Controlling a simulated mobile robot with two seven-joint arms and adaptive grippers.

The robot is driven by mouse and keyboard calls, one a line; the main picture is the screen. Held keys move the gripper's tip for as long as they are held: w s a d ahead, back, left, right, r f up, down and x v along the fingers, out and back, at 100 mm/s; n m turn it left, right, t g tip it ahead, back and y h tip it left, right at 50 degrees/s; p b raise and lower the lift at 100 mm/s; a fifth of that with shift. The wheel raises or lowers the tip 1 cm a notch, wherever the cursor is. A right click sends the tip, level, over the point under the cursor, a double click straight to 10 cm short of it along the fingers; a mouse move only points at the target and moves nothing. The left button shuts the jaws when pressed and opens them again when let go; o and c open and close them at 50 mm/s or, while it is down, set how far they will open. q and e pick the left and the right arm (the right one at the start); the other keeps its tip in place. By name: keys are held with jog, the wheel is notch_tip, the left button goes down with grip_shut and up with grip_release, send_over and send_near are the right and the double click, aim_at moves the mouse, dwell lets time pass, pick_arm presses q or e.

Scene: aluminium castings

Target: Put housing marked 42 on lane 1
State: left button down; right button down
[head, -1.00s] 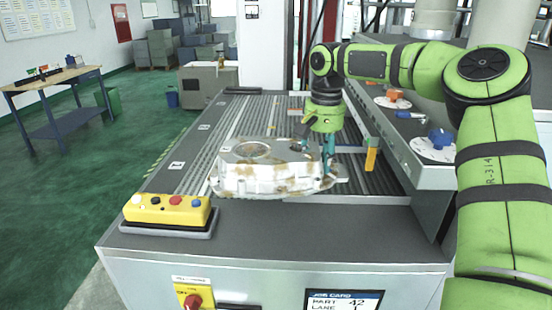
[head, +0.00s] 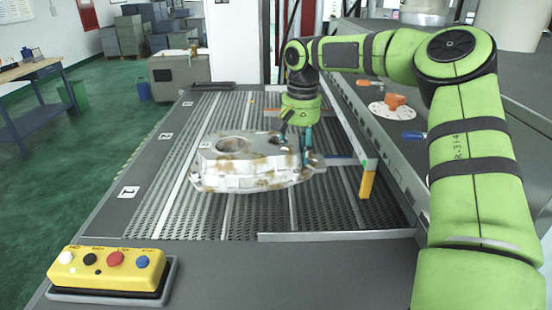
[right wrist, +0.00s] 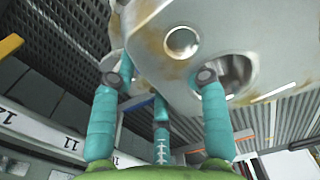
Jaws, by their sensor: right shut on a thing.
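A pale cast housing (head: 232,176) with brown stains hangs level over the ribbed lanes, left of my right gripper (head: 305,148). My right gripper is shut on its right end. The housing (right wrist: 190,28) also fills the top of the right wrist view, with the teal fingers of the gripper (right wrist: 157,85) against it. I cannot read any mark on the housing. The lane bed (head: 255,215) has a plate reading 1 (head: 128,192) at its near left edge. My left gripper is out of view.
A yellow button box (head: 108,270) stands at the front left. A yellow-ended post (head: 366,185) and a rail stand right of the lanes. Orange (head: 394,101) and blue (head: 412,136) parts lie on the right-hand surface. The near left of the lane bed is clear.

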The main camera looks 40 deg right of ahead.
notch_tip(320, 180, down, 3)
jog(key=shift+a+f+p, duration=0.1)
jog(key=shift+a+p, duration=0.05)
jog(key=shift+p, duration=0.2)
jog(key=shift+f+p, duration=0.5)
jog(key=shift+f, duration=1.05)
jog(key=shift+w+f, duration=0.15)
jog(key=shift+f, duration=0.45)
jog(key=c, duration=0.6)
grip_release()
jog(key=shift+s+f, duration=0.15)
jog(key=shift+s, duration=0.05)
jog(key=shift+c, duration=0.2)
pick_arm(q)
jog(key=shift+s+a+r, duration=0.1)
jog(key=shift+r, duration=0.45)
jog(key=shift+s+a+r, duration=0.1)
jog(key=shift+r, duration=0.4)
pick_arm(e)
jog(key=shift+s, duration=0.1)
jog(key=shift+r, duration=0.3)
pick_arm(q)
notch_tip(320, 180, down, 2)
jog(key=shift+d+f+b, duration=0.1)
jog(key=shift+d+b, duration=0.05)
jog(key=shift+b, duration=0.85)
pick_arm(e)
notch_tip(320, 180, up, 12)
jog(key=shift+f, duration=0.2)
